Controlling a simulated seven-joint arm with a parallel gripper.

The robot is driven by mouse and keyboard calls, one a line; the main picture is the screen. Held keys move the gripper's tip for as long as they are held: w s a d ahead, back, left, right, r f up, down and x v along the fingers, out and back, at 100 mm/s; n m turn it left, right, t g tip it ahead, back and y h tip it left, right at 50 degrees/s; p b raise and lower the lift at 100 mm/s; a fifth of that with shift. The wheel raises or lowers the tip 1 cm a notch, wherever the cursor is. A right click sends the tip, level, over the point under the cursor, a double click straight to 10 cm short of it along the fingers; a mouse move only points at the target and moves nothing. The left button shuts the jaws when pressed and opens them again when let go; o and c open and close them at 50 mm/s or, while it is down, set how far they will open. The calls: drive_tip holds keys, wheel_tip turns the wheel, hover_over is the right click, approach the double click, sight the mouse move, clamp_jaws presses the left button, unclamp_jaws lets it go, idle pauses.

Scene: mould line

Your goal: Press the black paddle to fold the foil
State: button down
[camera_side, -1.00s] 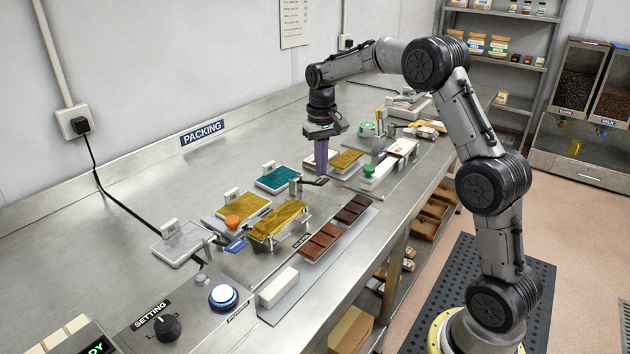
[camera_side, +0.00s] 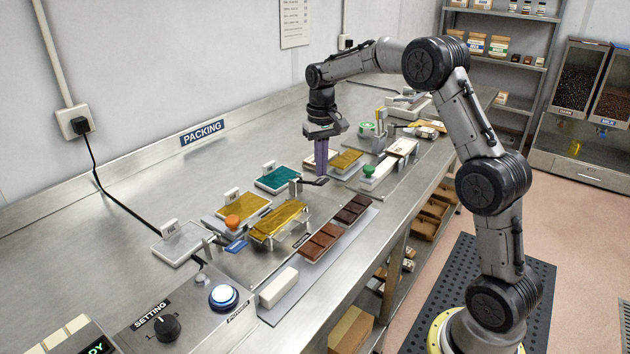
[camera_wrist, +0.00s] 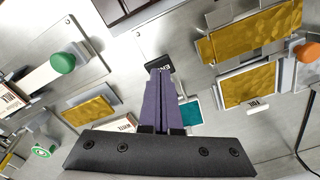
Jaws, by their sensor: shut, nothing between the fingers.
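The black paddle (camera_side: 314,182) is a small flat dark plate near the middle of the bench in the side view. In the wrist view a black plate with white lettering (camera_wrist: 151,67) shows at my fingertips, partly hidden by them. My gripper (camera_side: 321,174) points straight down with its purple fingers together and empty, its tips at or just above the paddle; I cannot tell whether they touch. It also shows in the wrist view (camera_wrist: 160,72). The gold foil (camera_side: 278,220) lies over a raised stand left of the paddle; it also shows in the wrist view (camera_wrist: 250,36).
A teal sheet (camera_side: 279,179) and another gold sheet (camera_side: 245,207) lie on trays behind. An orange knob (camera_side: 232,221) and a green knob (camera_side: 368,171) stand to either side. Chocolate bars (camera_side: 321,243) lie along the front.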

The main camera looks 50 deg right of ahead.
sight(321, 181)
drive_tip(key=shift+f, duration=0.1)
drive_tip(key=shift+f, duration=3)
drive_tip(key=shift+r, duration=5.15)
